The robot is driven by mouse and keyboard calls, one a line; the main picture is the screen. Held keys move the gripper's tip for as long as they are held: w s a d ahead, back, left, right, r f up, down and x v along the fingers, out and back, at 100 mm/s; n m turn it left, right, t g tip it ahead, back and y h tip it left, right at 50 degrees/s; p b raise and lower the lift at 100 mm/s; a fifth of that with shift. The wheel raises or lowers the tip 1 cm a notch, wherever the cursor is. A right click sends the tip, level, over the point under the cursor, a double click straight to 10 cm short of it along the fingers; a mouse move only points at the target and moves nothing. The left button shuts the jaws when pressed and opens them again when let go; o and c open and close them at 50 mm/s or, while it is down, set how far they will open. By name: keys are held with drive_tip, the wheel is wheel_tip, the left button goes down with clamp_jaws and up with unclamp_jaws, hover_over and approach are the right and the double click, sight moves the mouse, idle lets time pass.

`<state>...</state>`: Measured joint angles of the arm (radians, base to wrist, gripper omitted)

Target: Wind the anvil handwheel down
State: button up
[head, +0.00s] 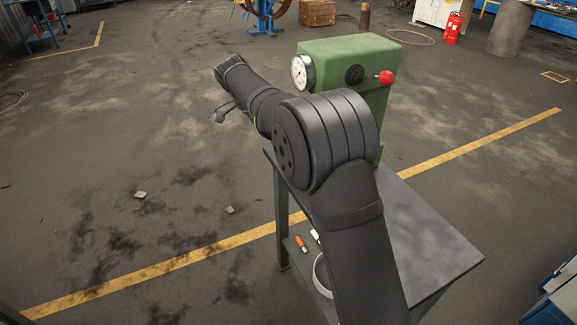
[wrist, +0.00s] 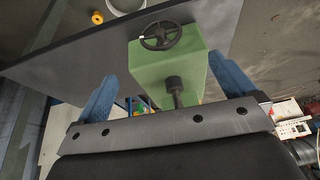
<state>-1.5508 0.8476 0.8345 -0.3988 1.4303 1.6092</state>
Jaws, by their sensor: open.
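A black spoked handwheel (wrist: 161,35) shows in the wrist view, at the far end of a green machine body. A short black cylindrical part (wrist: 174,86) stands out from the same body, nearer to me. In the head view the green machine (head: 345,52) stands on a table, with a white dial gauge, a black knob and a red ball; the handwheel is hidden there behind my arm. My gripper (wrist: 163,68) is open, with its two blue fingers spread wide and nothing between them. The handwheel lies beyond the fingertips, apart from them.
The grey table top (head: 435,240) is bare at the front right. Open floor lies to the left. A red extinguisher (head: 453,28) stands far back.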

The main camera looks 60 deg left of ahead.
drive_tip(key=x, duration=1.7)
drive_tip(key=c, duration=1)
drive_tip(key=shift+o, duration=0.2)
drive_tip(key=shift+h, duration=1.3)
drive_tip(key=shift+d, duration=0.1)
